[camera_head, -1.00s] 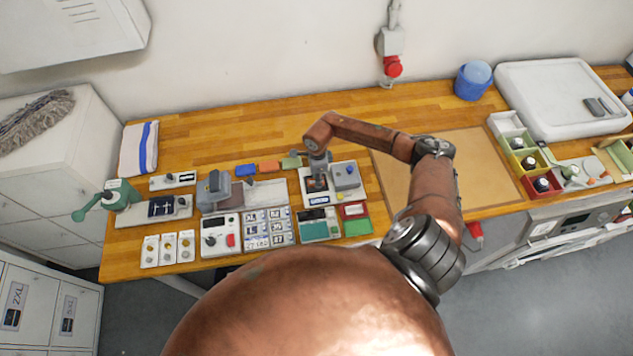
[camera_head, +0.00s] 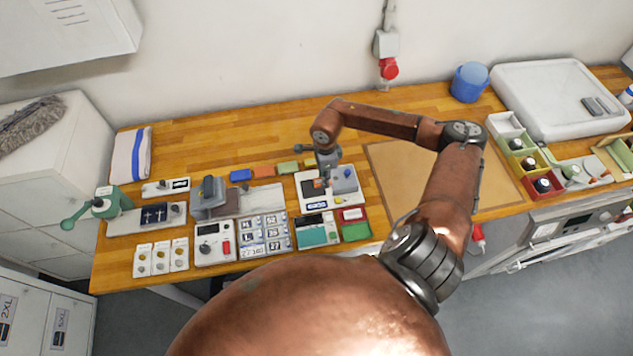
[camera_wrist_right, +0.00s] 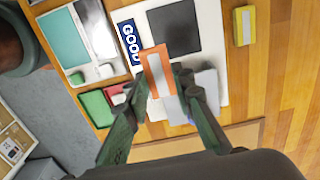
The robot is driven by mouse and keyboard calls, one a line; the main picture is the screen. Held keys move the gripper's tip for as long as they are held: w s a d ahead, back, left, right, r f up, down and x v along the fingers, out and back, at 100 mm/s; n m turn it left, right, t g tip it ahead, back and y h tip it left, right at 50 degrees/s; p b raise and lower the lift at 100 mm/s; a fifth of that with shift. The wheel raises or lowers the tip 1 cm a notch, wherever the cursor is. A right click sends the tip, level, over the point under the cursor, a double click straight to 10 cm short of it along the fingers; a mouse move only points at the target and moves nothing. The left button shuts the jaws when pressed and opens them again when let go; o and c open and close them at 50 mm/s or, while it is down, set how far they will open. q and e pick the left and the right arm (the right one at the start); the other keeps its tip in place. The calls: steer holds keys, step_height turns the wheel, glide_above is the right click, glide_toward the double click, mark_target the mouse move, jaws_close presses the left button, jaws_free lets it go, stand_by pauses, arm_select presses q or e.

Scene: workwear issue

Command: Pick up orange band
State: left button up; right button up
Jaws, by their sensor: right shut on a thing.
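The orange band (camera_wrist_right: 158,72), an orange strip with a pale grey middle, is between the two fingers of my right gripper (camera_wrist_right: 160,84) in the right wrist view. The fingers are shut on its sides. It overlaps the white board with a dark square pad (camera_wrist_right: 174,28) and a blue label (camera_wrist_right: 130,40); its height above the board is hard to tell. In the head view my right gripper (camera_head: 327,182) is over this white device (camera_head: 316,203), and the band is too small to make out clearly. My left gripper is not in view.
Blue (camera_head: 240,175), orange (camera_head: 263,170) and green-yellow (camera_head: 288,167) blocks lie behind the devices. A red tray (camera_head: 352,215) and green tray (camera_head: 356,231) sit in front. A tan mat (camera_head: 400,170) to the right is bare. The wooden table (camera_head: 215,140) is clear at the back.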

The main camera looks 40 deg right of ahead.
steer(key=s+d+r+b, duration=0.1)
steer(key=s+r, duration=0.3)
steer(key=s, duration=0.5)
steer(key=shift+s+d+r+b, duration=0.15)
steer(key=shift+d+r+b, duration=0.15)
steer(key=shift+b, duration=0.25)
steer(key=shift+a, duration=0.1)
